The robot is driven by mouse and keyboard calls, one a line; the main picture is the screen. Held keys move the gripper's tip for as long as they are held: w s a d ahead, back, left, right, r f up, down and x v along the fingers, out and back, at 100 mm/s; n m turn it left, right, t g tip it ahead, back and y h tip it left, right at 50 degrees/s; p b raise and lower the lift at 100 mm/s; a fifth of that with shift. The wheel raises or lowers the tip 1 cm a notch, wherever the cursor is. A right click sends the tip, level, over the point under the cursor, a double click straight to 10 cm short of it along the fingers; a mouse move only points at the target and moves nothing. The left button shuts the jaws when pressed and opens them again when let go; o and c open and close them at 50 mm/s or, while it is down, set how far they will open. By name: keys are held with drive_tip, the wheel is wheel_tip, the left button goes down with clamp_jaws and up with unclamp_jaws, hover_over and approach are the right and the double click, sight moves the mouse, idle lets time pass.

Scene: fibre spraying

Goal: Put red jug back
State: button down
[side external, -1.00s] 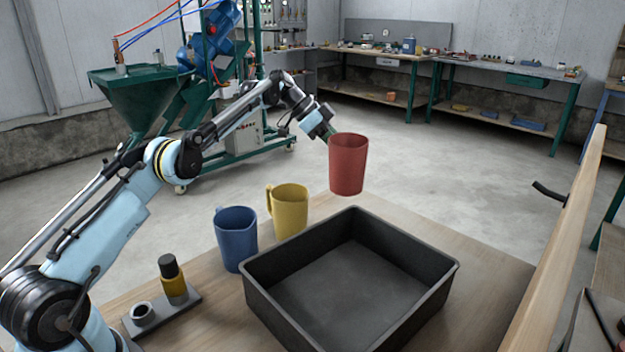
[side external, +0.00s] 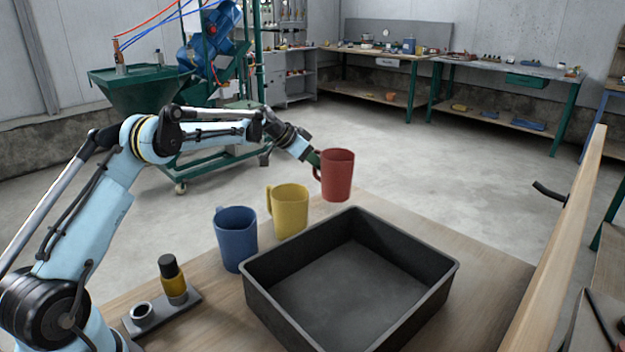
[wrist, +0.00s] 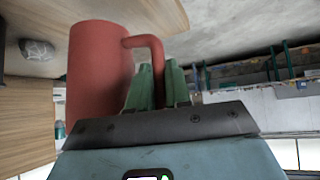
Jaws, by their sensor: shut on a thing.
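The yellow jug (side external: 289,212) stands on the table to the left of the red jug, and the blue jug (side external: 237,240) stands nearer, left of the tray.
A grey holder (side external: 185,305) with a black-and-yellow bottle (side external: 172,278) stands at the front left. A wooden beam (side external: 560,230) runs along the right. The tray is empty. Bare table (side external: 490,285) shows right of the tray.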

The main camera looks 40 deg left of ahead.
sight(315, 173)
drive_tip(key=shift+f, duration=2.2)
drive_tip(key=shift+f, duration=0.1)
drive_tip(key=c, duration=1.1)
unclamp_jaws()
drive_tip(key=shift+o, duration=0.2)
